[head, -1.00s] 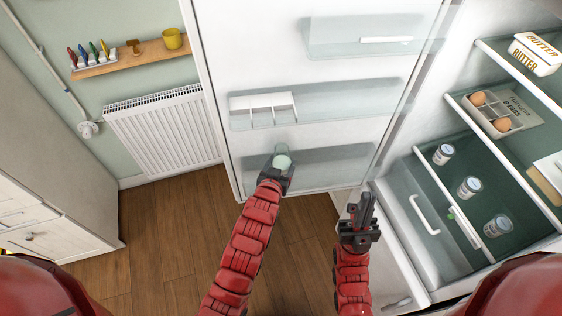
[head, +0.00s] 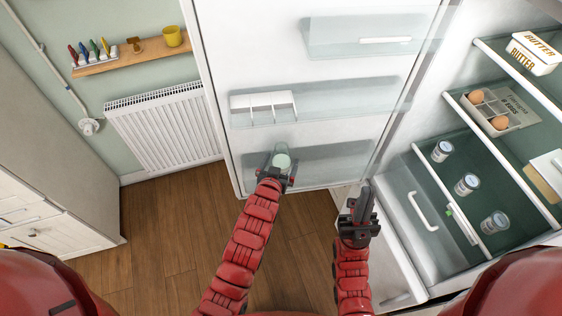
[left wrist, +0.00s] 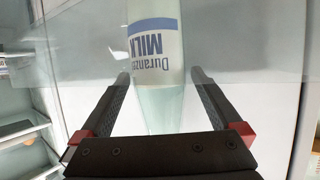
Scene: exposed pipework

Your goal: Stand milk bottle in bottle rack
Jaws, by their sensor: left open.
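The milk bottle (head: 282,161) stands in the clear lowest door shelf, the bottle rack (head: 335,160), near its left end. My left gripper (head: 280,168) is open, with a finger on either side of the bottle. In the left wrist view the bottle (left wrist: 157,60) has a white label with blue lettering and sits between the spread fingers, with gaps on both sides. Its base cannot be made out clearly. My right gripper (head: 365,203) is shut and empty, below and right of the rack.
The open fridge door (head: 345,65) has two more clear shelves, one with a white divided holder (head: 263,104). The fridge interior at right holds jars (head: 466,184), eggs (head: 500,122) and butter (head: 533,52). A radiator (head: 163,127) is at left. The wooden floor (head: 160,225) is clear.

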